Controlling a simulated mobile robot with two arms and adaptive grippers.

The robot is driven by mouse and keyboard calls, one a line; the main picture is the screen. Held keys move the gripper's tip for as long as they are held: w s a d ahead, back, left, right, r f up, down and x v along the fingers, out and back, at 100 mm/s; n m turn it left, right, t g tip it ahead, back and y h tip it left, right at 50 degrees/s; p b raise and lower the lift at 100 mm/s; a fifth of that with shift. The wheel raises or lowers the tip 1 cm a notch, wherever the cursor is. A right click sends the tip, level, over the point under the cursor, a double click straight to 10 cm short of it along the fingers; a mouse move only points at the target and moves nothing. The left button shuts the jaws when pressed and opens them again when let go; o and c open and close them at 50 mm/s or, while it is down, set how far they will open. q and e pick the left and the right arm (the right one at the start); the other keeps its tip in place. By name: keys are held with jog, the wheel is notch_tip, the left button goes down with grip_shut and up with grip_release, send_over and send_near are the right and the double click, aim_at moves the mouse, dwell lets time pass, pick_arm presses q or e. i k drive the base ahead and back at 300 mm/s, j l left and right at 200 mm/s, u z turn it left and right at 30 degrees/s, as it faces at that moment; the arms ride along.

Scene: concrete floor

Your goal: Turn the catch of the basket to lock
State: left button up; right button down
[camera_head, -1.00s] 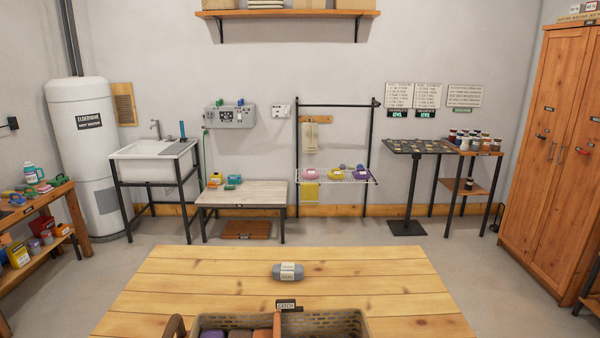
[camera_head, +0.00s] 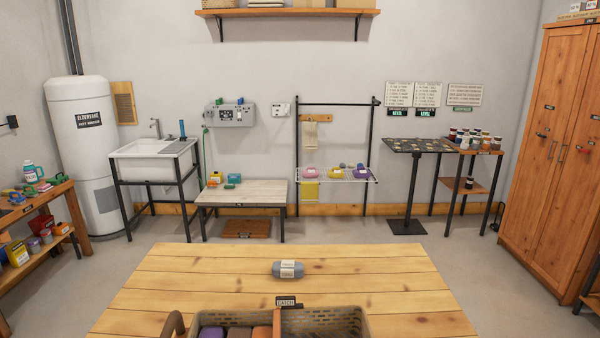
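The basket (camera_head: 345,314) stands at the near edge of the wooden table, cut off by the bottom of the head view. It is a brown woven basket with a curved handle (camera_head: 173,323) at its left end. Its left part holds a purple, a brown and an orange block-like item. A small dark tag reading CATCH (camera_head: 286,301) stands at the middle of its far rim. The catch's own shape and position are too small to tell. Neither of my grippers is in view.
The wooden table (camera_head: 215,270) is mostly bare. A grey roll with a pale label band (camera_head: 288,269) lies on it beyond the basket. A sink, a low bench, a rack and a tall wooden cabinet (camera_head: 550,140) stand farther back, with open floor between.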

aim_at(286, 302)
jog(key=i+l+u, duration=0.15)
jog(key=u, duration=0.2)
jog(key=i+l+u, duration=0.25)
jog(key=u, duration=0.15)
